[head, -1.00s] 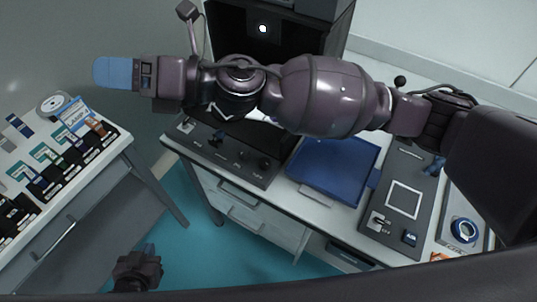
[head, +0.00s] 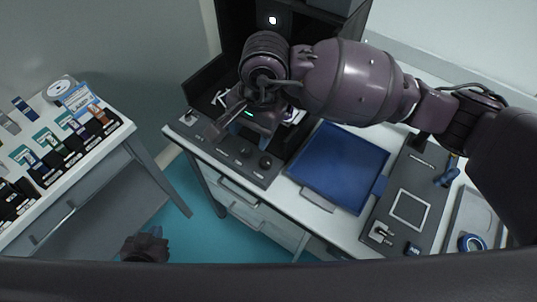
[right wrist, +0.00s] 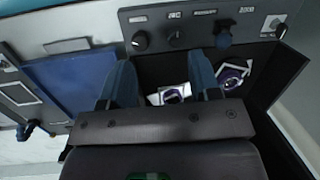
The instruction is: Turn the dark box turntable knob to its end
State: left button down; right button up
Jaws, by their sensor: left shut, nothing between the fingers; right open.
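The dark box (head: 232,35) is a black open enclosure at the back of the table. Its grey front panel (head: 228,160) carries several dark knobs and a switch. One dark knob (right wrist: 140,41) is at the left of the panel in the right wrist view, another (right wrist: 175,39) is beside it, and a taller one (right wrist: 223,38) is farther right. The labels are too blurred to tell which is the turntable knob. My right gripper (right wrist: 162,72) is open and empty, over the box side of the panel, apart from the knobs. My left gripper (head: 146,247) is shut and empty, low over the floor.
A blue tray (head: 338,167) lies right of the panel. Printed cards (right wrist: 170,96) lie within the box. A side table at left holds several small boxes and a white roll (head: 59,88).

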aim_at(266, 161)
jog(key=d+f, duration=0.1)
jog(key=f, duration=0.2)
jog(key=d+f+h, duration=0.1)
jog(key=f, duration=0.3)
jog(key=f+n+h, duration=0.1)
jog(key=f, duration=0.3)
jog(key=shift+w+d+b, duration=0.2)
jog(key=shift+d+b, duration=0.2)
jog(key=shift+c, duration=0.3)
jog(key=c, duration=0.9)
jog(key=shift+o, duration=0.2)
